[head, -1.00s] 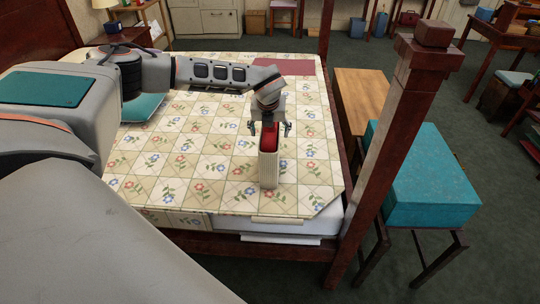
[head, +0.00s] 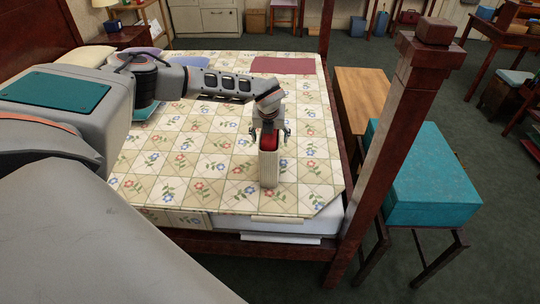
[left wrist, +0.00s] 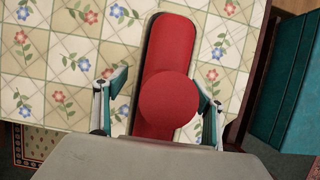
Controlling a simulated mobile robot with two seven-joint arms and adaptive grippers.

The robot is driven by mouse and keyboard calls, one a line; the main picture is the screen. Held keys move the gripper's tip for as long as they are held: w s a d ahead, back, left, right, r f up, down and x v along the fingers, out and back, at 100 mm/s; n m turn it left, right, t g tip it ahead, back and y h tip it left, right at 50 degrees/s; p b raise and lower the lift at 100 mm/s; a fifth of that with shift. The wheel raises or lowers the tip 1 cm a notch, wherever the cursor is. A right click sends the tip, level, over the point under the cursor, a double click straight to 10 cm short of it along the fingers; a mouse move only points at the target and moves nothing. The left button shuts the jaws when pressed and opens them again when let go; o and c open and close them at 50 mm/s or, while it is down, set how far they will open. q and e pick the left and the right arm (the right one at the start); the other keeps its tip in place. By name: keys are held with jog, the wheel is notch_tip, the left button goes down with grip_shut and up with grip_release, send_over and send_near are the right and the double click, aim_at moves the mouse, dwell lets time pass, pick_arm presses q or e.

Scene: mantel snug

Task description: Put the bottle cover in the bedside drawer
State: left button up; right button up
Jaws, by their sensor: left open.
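The bottle cover (head: 269,168) stands upright on the bed near its front edge. It has a cream ribbed side and a red top. In the left wrist view its red top (left wrist: 180,45) is seen from above, long and rounded, with a round red knob. My left gripper (head: 270,132) points down over it, open, with one finger on each side of the top. In the left wrist view the open fingers (left wrist: 163,98) straddle the red top, with visible gaps. A dark wooden bedside cabinet (head: 128,37) stands at the back left; its drawer front cannot be made out.
The quilted bed (head: 195,150) has free room around the bottle cover. A thick wooden bedpost (head: 385,150) rises to the right. Beyond it are a wooden bench (head: 360,95) and a teal box (head: 430,180). My left arm hides part of the bed's head end.

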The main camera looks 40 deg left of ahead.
pick_arm(q)
jog(key=shift+f, duration=0.2)
dwell(0.3)
jog(key=c, duration=1.5)
jog(key=shift+r, duration=0.1)
jog(key=shift+c, duration=0.8)
